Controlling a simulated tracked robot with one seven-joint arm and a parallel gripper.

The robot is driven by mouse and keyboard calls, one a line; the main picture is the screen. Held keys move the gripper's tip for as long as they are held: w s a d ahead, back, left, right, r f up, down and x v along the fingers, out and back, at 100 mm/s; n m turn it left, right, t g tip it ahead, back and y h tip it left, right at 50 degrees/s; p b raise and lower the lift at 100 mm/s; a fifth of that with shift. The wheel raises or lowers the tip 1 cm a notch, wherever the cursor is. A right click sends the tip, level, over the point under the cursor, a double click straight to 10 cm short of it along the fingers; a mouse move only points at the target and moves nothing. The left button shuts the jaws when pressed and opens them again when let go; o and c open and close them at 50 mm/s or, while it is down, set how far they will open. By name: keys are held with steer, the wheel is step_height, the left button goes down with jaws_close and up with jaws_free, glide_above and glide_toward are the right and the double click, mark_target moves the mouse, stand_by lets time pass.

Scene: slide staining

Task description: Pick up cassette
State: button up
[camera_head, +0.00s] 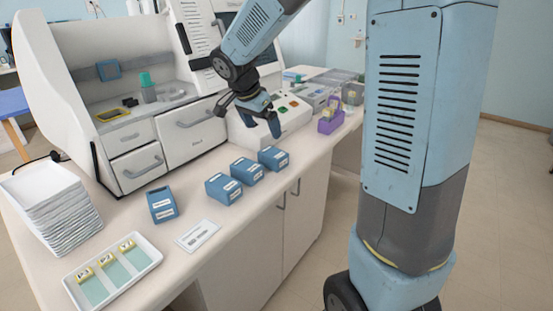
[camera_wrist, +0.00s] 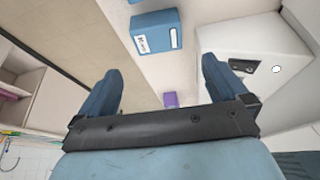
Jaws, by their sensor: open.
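Several blue box-shaped cassettes with white labels stand on the white counter. Three form a loose row: the near one (camera_head: 223,188), the middle one (camera_head: 247,172) and the far one (camera_head: 273,158). Another cassette (camera_head: 162,205) stands apart to the left. My gripper (camera_head: 262,130) is open and empty above the counter, just beyond the far cassette, and touches none of them. In the wrist view one cassette (camera_wrist: 156,34) shows at the top, ahead of my open fingers and not between them.
A white tray with slides (camera_head: 130,283) and a flat labelled card (camera_head: 198,235) lie at the front. Stacked white trays (camera_head: 55,210) stand at the left. A large white machine (camera_head: 140,120) lines the back. A purple holder (camera_head: 330,122) stands farther right.

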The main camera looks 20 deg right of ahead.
mark_target(273, 152)
steer(key=x, duration=1)
steer(key=shift+d+f, duration=0.15)
steer(key=shift+f, duration=0.15)
steer(key=c, duration=0.9)
